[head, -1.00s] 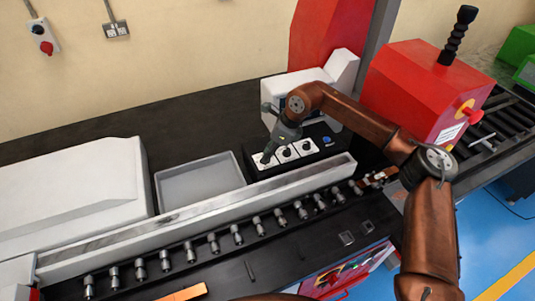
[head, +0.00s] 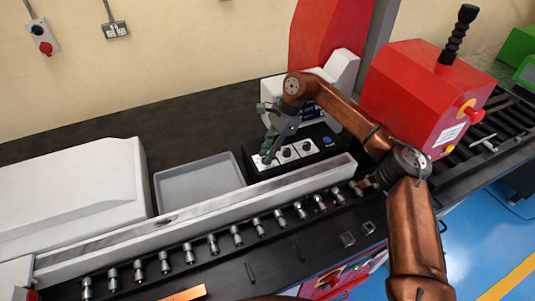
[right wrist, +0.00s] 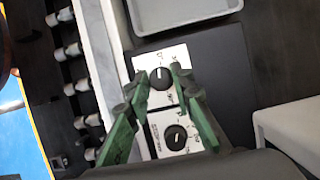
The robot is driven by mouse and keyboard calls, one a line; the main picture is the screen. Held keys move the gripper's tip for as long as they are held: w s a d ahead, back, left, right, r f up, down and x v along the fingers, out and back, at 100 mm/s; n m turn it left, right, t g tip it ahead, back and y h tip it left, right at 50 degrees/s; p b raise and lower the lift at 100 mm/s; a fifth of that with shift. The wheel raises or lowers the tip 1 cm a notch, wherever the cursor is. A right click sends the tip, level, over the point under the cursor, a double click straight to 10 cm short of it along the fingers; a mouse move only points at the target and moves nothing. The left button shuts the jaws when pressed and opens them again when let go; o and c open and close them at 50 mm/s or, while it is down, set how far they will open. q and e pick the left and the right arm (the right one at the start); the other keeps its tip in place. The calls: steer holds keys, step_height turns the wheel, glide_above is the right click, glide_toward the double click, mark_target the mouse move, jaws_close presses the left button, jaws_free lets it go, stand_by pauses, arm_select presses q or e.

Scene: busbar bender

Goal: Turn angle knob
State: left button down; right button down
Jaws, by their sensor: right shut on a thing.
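A black control box (head: 251,168) carries a row of white dial plates with black knobs. My right gripper (head: 266,157) reaches down to the leftmost plate in the head view. In the right wrist view its two green fingers (right wrist: 159,75) stand on either side of that plate's black knob (right wrist: 160,79), shut on it. The neighbouring knob (right wrist: 175,137) is free, partly framed by the fingers. The knob's lettering is too small to read, so I cannot tell which one is labelled for angle. My left gripper is not in view.
A blue button (head: 327,141) is at the box's right end. A grey tray (head: 160,192) lies left of it. A long pale rail (head: 200,210) and a row of metal pegs (head: 236,234) run in front. A red machine housing (head: 410,90) stands at the right.

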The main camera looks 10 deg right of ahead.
stand_by(0.5)
steer(key=c, duration=1.7)
jaws_free()
steer(key=v, duration=1.2)
steer(key=shift+w, duration=0.1)
